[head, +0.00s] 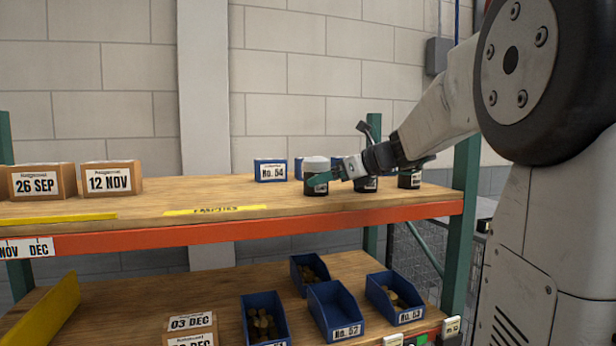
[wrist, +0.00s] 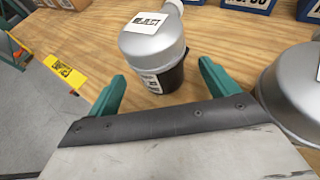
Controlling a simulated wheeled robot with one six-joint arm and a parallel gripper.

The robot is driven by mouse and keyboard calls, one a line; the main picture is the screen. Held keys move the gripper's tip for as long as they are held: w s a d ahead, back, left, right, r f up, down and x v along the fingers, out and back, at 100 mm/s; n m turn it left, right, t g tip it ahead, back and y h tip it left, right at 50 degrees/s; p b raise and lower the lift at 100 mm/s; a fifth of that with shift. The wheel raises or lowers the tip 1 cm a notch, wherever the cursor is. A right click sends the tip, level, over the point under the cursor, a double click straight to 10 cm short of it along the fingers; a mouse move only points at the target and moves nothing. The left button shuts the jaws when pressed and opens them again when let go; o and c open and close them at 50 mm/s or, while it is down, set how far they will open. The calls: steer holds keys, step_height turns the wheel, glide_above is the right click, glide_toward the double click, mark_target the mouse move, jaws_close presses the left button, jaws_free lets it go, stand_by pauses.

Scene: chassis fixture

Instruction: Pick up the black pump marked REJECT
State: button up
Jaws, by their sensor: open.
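In the wrist view a pump with a silver-grey domed top and a black lower body (wrist: 152,45) stands upright on the shelf. The label on its top reads as part of REJECT, with its first letters unclear. My gripper (wrist: 162,72) is open, its two teal fingertips on either side of the pump's near lower part, with no clear contact. In the head view my gripper (head: 335,180) is at the leftmost pump (head: 316,164), and a teal finger crosses in front of its body. A second grey-topped pump (wrist: 292,95) is close by the right finger.
More dark pumps (head: 410,181) stand to the right on the upper shelf (head: 230,190). Blue boxes (head: 270,170) stand behind, and cardboard boxes (head: 110,178) at left. A yellow strip (head: 215,210) marks the front.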

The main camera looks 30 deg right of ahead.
steer(key=x, duration=0.4)
steer(key=shift+w+a+f, duration=0.15)
steer(key=shift+w+f, duration=0.1)
steer(key=shift+f, duration=0.1)
steer(key=c, duration=1.5)
steer(key=shift+r, duration=0.15)
